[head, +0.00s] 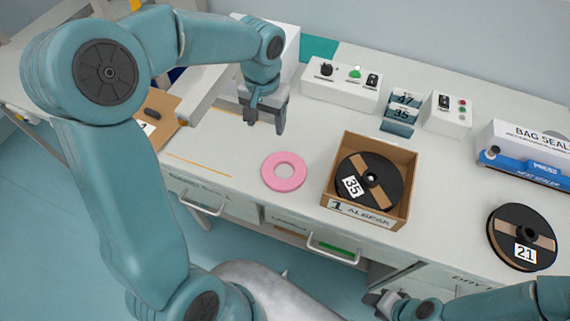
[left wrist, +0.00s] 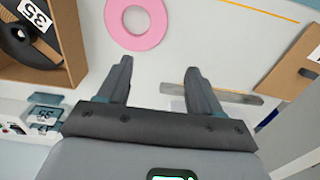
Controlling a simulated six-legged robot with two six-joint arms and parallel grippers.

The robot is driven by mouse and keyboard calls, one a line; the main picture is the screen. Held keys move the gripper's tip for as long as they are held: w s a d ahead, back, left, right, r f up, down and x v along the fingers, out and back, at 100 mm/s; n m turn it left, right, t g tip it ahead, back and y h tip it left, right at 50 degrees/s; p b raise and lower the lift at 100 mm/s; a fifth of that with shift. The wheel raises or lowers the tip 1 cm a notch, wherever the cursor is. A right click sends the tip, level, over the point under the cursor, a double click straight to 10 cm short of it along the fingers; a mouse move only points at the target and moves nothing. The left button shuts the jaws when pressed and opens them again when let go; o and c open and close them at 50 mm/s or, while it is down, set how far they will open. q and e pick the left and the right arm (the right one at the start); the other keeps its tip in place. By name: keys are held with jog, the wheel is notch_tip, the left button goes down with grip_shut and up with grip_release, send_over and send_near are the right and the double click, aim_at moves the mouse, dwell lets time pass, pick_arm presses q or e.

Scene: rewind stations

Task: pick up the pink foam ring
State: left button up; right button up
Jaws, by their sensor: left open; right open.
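The pink foam ring (head: 271,182) lies flat on the white counter near its front edge, left of the cardboard box. It also shows at the top of the left wrist view (left wrist: 113,18), beyond the fingertips. My left gripper (head: 264,128) is open and empty, pointing down above the counter, behind the ring and apart from it. Its two fingers (left wrist: 158,75) show spread in the left wrist view with nothing between them. My right gripper (head: 378,301) is low in front of the counter, away from the ring, with nothing seen in it.
A cardboard box (head: 385,221) holding spool 35 (head: 386,172) stands right of the ring. Spool 21 (head: 522,237) lies at the right. Control boxes (head: 340,90) and a bag sealer (head: 525,150) line the back. The counter around the ring is clear.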

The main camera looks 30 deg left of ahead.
pick_arm(q)
send_over(270, 163)
jog(key=f, duration=1)
jog(key=shift+w+a, duration=0.15)
jog(key=shift+w, duration=0.05)
jog(key=shift+s+d+f+p, duration=0.1)
jog(key=shift+d+f+p, duration=0.2)
jog(key=shift+f+p, duration=0.15)
jog(key=f, duration=0.4)
jog(key=shift+s+a, duration=0.1)
jog(key=shift+a, duration=0.2)
jog(key=shift+f, duration=0.25)
jog(key=shift+d+r, duration=0.1)
jog(key=shift+d, duration=0.1)
jog(key=shift+a, duration=0.15)
jog(key=c, duration=0.9)
jog(key=shift+c, duration=1)
